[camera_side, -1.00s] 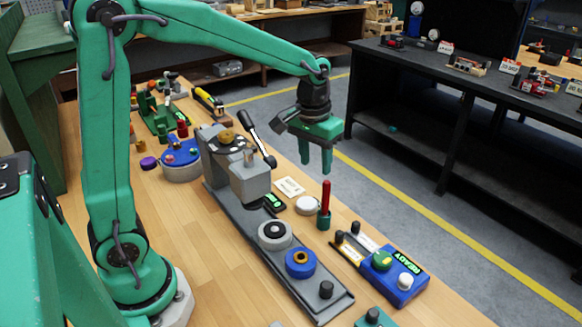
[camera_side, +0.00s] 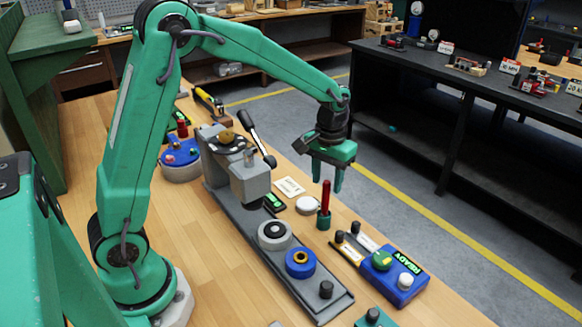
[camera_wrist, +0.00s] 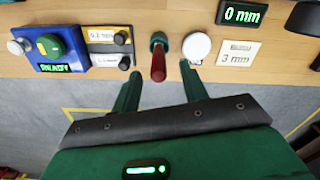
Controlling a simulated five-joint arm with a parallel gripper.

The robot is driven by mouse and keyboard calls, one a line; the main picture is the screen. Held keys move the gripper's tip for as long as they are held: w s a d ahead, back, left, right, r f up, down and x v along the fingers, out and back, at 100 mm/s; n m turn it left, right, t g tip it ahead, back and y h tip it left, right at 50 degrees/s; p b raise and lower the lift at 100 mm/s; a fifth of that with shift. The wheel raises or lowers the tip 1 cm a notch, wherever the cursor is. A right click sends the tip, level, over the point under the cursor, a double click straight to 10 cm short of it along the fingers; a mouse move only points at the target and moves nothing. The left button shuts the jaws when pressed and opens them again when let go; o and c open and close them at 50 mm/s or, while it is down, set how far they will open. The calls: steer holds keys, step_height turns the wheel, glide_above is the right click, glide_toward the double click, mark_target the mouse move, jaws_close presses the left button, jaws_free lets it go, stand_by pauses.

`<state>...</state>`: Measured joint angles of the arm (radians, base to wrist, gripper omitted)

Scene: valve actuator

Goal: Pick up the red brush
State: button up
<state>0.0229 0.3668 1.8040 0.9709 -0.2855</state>
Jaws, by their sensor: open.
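The red brush (camera_side: 326,196) stands upright in a small green holder (camera_side: 323,221) near the bench's right edge. In the wrist view the brush (camera_wrist: 158,65) shows as a red handle pointing toward me, between and beyond my two fingers. My gripper (camera_side: 328,184) is open and empty, pointing down. In the side view its fingertips are at about the height of the brush's top, with one finger on either side in the picture. In the wrist view the gripper (camera_wrist: 159,72) has a finger on each side of the handle. I cannot tell how far the brush is from the fingers in depth.
A white round disc (camera_side: 308,205) lies just left of the holder, near a "3 mm" card (camera_wrist: 239,54). A blue control box (camera_side: 398,290) sits to the front right. The grey valve fixture (camera_side: 270,240) with its black lever (camera_side: 257,140) stands to the left.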

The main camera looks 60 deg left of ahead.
mark_target(326, 196)
steer(key=shift+f, duration=0.25)
steer(key=shift+d+f, duration=0.1)
steer(key=shift+f, duration=2.35)
steer(key=shift+c, duration=0.4)
jaws_close()
